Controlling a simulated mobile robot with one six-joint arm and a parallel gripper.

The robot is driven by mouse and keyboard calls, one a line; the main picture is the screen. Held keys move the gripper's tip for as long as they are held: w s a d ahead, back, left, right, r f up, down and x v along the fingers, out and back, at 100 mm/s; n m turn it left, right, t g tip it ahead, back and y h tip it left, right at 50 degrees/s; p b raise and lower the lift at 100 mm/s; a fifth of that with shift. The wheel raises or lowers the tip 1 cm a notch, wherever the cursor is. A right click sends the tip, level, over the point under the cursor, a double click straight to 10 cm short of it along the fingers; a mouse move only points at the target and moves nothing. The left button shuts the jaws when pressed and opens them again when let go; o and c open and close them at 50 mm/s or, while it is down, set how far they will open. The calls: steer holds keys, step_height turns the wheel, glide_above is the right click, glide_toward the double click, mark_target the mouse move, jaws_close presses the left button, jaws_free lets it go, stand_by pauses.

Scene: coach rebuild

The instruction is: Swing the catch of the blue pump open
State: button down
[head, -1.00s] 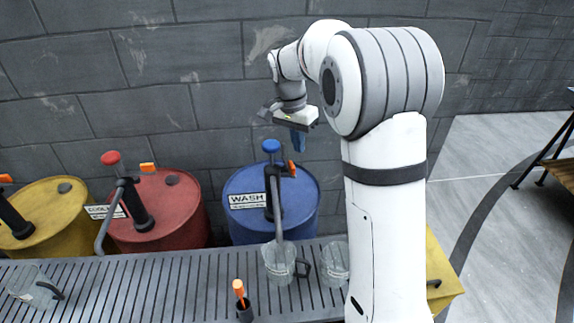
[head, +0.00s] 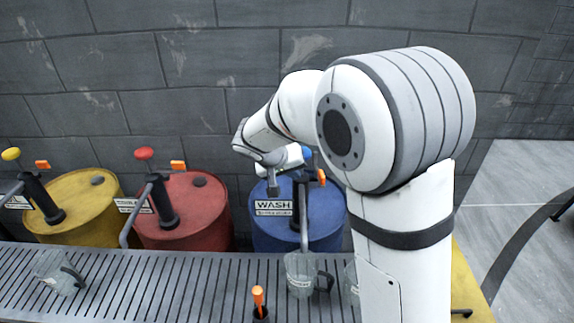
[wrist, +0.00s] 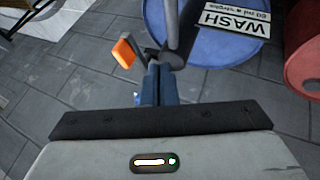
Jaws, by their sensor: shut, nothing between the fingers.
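The blue pump stands on the blue drum (head: 262,235) marked WASH, with a dark stem and a grey spout pipe (head: 305,215) running down to the front. Its orange catch (head: 321,178) sticks out at the right of the pump head; in the wrist view the catch (wrist: 123,52) lies left of the fingertips. My gripper (wrist: 158,72) is shut and empty, its blue fingers close to the dark pump parts (wrist: 178,35). I cannot tell whether they touch. In the head view my wrist hides part of the pump's top.
A red drum (head: 208,215) and a yellow drum (head: 85,230) with similar pumps and orange catches stand to the left. Glass jugs (head: 300,275) (head: 55,272) stand on the slatted grey bench (head: 180,285). An orange-handled tool (head: 258,297) stands at the front. A block wall is behind.

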steer(key=shift+w+d+f+p, duration=0.3)
steer(key=shift+w+d+f, duration=0.4)
steer(key=shift+d+f, duration=0.3)
steer(key=d, duration=0.3)
steer(key=shift+w+f+p, duration=0.1)
steer(key=shift+w+p, duration=0.1)
steer(key=shift+p, duration=0.2)
